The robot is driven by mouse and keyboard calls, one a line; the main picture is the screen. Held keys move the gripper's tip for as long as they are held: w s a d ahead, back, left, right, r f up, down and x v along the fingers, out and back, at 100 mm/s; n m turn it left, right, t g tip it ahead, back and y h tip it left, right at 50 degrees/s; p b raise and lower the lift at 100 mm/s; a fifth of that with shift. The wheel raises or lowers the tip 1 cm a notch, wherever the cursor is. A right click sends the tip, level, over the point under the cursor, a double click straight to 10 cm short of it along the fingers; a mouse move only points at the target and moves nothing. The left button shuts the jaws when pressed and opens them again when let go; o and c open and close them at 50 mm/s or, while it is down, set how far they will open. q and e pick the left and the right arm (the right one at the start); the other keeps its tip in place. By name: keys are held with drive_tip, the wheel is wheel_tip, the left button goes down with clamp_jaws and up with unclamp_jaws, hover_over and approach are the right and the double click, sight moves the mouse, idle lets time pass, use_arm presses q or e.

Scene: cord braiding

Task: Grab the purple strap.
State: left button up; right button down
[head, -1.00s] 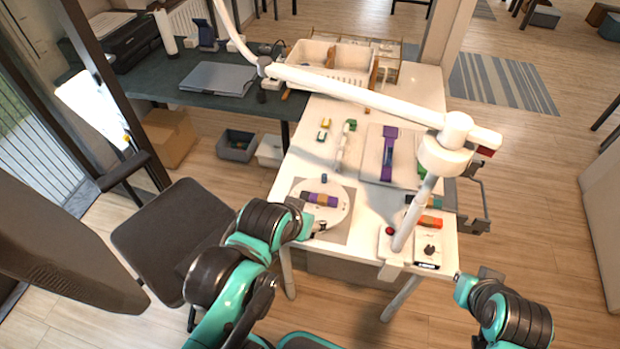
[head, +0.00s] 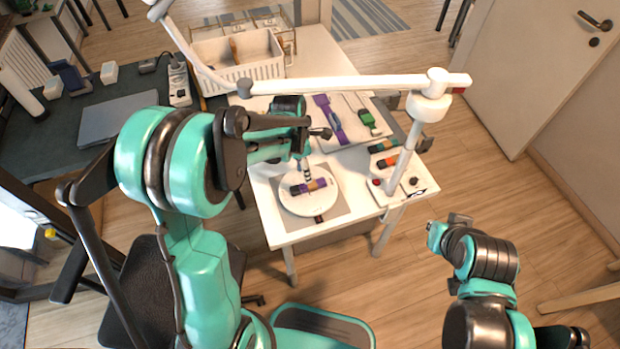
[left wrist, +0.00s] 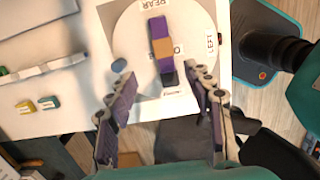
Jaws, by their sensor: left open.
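A long purple strap (head: 329,119) lies on a grey board at the back of the white table. A shorter purple bar with an orange band (head: 308,187) lies on the white round disc (head: 293,205); the bar (left wrist: 160,45) and disc also show in the left wrist view. My left gripper (head: 306,165) is above the disc, partly hidden by its own arm. In the left wrist view it (left wrist: 158,78) is open and empty, its fingertips short of the bar's near end. My right gripper (head: 433,232) is off the table's right front side; its jaws are unclear.
A white lamp arm (head: 340,85) crosses over the table, its post (head: 402,160) at the right. A green piece (head: 367,118) lies right of the strap. A white basket (head: 240,58) stands at the back. Small coloured pieces (left wrist: 47,103) lie left of the disc.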

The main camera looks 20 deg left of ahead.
sight(308, 185)
use_arm(q)
drive_tip(key=shift+w+d+f+b, duration=0.1)
drive_tip(key=shift+f+b, duration=0.1)
drive_tip(key=shift+f, duration=0.4)
drive_tip(key=shift+w+d+f+b, duration=0.1)
drive_tip(key=shift+f+b, duration=0.05)
drive_tip(key=shift+f, duration=0.4)
drive_tip(key=shift+s+f, duration=0.15)
drive_tip(key=shift+f, duration=0.15)
drive_tip(key=f+b, duration=0.1)
drive_tip(key=f, duration=0.1)
drive_tip(key=d+f+b, duration=0.1)
drive_tip(key=f, duration=0.1)
drive_tip(key=shift+s+f, duration=0.1)
drive_tip(key=shift+f, duration=0.25)
drive_tip(key=shift+a, duration=0.1)
drive_tip(key=shift+r, duration=0.1)
drive_tip(key=shift+c, duration=0.3)
clamp_jaws()
